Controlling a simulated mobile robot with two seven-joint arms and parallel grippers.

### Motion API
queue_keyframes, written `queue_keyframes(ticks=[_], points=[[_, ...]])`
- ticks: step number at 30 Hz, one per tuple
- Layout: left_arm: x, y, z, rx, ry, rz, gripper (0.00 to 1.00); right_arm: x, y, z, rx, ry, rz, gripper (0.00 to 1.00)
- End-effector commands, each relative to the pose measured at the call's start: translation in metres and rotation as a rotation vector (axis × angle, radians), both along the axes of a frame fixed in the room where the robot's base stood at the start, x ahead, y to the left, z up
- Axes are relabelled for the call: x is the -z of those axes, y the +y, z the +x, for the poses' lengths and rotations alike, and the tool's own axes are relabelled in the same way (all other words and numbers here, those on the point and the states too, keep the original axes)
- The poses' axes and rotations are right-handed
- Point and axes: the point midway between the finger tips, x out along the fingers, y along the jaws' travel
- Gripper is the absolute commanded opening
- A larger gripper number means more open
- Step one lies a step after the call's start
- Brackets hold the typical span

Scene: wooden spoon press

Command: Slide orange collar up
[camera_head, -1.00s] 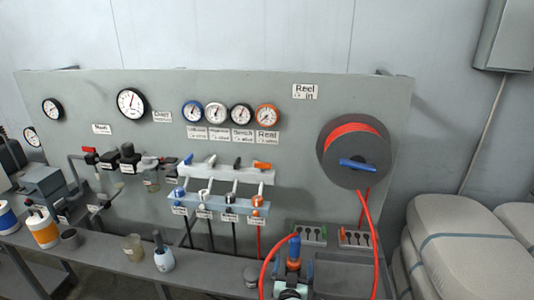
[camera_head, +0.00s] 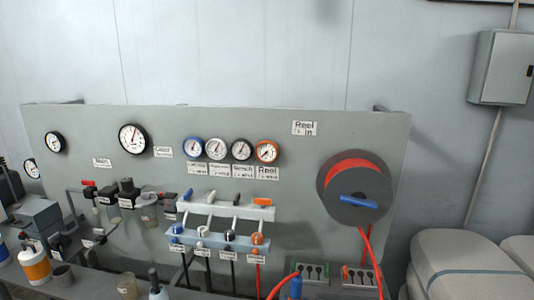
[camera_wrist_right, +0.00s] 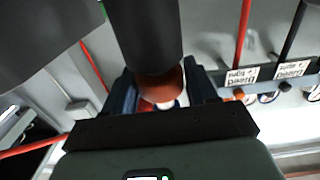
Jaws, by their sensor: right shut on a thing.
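In the right wrist view my right gripper (camera_wrist_right: 162,82) has its dark blue fingers on both sides of an orange-red collar (camera_wrist_right: 161,87). It is shut on this collar, at the end of a thick dark cylinder (camera_wrist_right: 145,35). The fingers hide the collar's sides. In the head view an orange collar (camera_head: 257,239) sits at the right end of the row of coloured collars, above a red hose. A similar orange one (camera_wrist_right: 238,94) shows at the right of the wrist view, apart from my fingers.
A reel (camera_head: 354,190) with red hose and a blue handle hangs on the grey panel (camera_head: 300,210). A blue-topped piece (camera_head: 295,287) stands at the bottom edge near a red hose (camera_head: 281,285). Bottles and cups stand on the bench at left. Grey sacks (camera_head: 465,268) lie at right.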

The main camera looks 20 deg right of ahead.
Motion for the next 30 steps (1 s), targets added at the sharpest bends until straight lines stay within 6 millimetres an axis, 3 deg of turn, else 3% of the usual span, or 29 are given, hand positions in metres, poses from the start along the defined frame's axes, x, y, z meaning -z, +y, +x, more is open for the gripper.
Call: queue_keyframes(ticks=[30], points=[[-0.0047,0.0,0.001,0.0,-0.001,0.0,0.43,-0.0088,0.0003,0.0001,0.0,0.0,0.0,0.4]])
